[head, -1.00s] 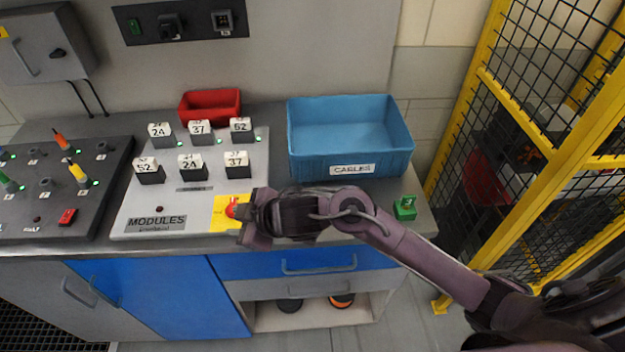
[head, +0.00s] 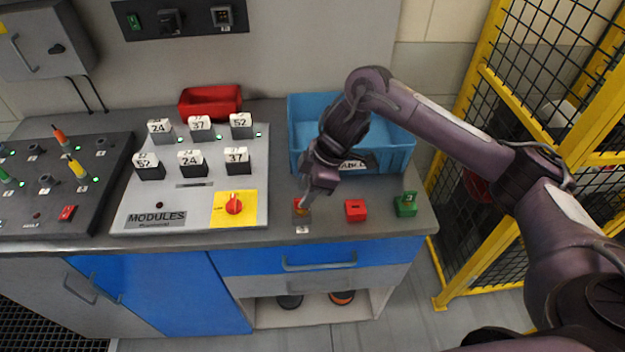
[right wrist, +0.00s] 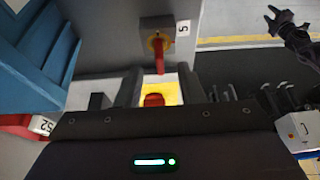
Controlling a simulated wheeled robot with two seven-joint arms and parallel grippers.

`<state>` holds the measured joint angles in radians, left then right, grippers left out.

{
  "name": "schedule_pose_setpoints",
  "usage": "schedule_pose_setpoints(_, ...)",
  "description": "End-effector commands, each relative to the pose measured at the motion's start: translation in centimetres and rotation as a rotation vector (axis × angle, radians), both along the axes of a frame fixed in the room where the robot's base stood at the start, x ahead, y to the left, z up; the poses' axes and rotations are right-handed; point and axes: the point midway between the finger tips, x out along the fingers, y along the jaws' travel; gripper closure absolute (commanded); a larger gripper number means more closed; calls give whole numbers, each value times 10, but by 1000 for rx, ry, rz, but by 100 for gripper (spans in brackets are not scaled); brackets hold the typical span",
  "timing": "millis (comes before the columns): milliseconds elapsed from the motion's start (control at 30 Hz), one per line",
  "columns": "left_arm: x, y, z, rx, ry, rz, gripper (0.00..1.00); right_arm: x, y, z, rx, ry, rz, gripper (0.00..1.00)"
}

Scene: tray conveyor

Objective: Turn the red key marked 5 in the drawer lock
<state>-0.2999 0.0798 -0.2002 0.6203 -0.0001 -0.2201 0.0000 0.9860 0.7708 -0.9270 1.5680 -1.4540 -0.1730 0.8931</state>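The red key (right wrist: 157,55) sits in the drawer lock. A small white label marked 5 (right wrist: 183,28) is beside it in the right wrist view. In the head view the key (head: 301,205) shows as a small orange-red spot at the worktop's front. My right gripper (right wrist: 158,90) is open, its two dark fingers apart with nothing held. In the head view it reaches down from above, its tips (head: 307,197) right at the key. I cannot tell whether it touches.
A red block (head: 356,210) and a green block (head: 405,205) stand right of the lock. The blue cable bin (head: 298,150) is behind. The module panel (head: 190,212) with its red knob (head: 234,204) is left. Yellow fencing (head: 452,170) bounds the right side.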

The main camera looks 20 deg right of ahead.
Motion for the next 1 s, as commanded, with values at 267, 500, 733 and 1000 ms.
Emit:
schedule_pose_setpoints(267,0,0,4,0,0,0,64,3,13,-30,1,0,0,65)
schedule_pose_setpoints(500,0,0,5,0,0,0,64,4,15,-35,1,-3,0,65)
schedule_pose_setpoints(733,0,0,5,0,0,0,64,4,15,-35,1,-3,1,80)
schedule_pose_setpoints(1000,0,0,5,0,0,0,64,4,15,-35,1,-3,1,100)
